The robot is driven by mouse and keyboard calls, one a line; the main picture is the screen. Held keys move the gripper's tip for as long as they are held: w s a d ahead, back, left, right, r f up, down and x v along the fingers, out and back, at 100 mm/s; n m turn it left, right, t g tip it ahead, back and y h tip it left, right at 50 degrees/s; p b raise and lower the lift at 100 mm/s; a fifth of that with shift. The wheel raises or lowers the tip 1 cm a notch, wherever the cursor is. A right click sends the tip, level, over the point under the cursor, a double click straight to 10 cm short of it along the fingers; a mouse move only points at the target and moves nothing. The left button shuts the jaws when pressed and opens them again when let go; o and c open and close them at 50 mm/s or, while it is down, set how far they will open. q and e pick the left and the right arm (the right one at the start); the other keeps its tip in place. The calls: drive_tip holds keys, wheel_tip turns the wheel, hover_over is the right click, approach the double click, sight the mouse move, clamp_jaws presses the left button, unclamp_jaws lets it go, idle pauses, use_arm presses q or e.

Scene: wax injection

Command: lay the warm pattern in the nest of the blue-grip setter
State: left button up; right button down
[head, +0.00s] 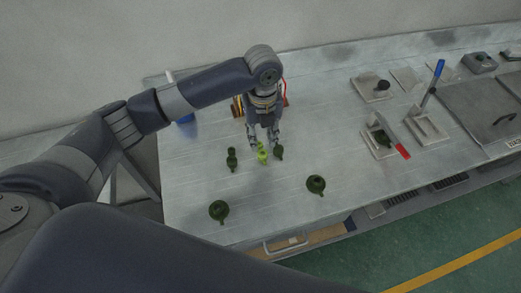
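A bright yellow-green pattern (262,154) stands on the bench below my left gripper (264,146). It is lighter than the dark green patterns around it, so it looks like the warm one. My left gripper points down with its fingers apart, one on each side of the pattern's top; I cannot tell whether they touch it. The blue-grip setter (429,124) is at the right, its lever with the blue grip (439,68) raised. Its nest looks empty, though it is small in view. My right gripper is not in view.
Dark green patterns stand close by at left (231,159) and right (279,152), others nearer the front (219,210) (316,184). A red-grip setter (403,151) holds a dark green pattern (383,138). A plate with a black knob (383,85) is behind. The mid-bench is clear.

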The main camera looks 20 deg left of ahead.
sight(262, 153)
use_arm(q)
wheel_tip(262, 153, down, 2)
drive_tip(key=shift+f+p, duration=0.5)
drive_tip(key=shift+f, duration=0.15)
wheel_tip(262, 153, down, 4)
drive_tip(key=shift+d+r+p, duration=0.1)
drive_tip(key=shift+r+p, duration=0.1)
drive_tip(key=shift+p, duration=0.4)
drive_tip(key=shift+f, duration=0.35)
drive_tip(key=c, duration=0.6)
drive_tip(key=shift+r, duration=0.1)
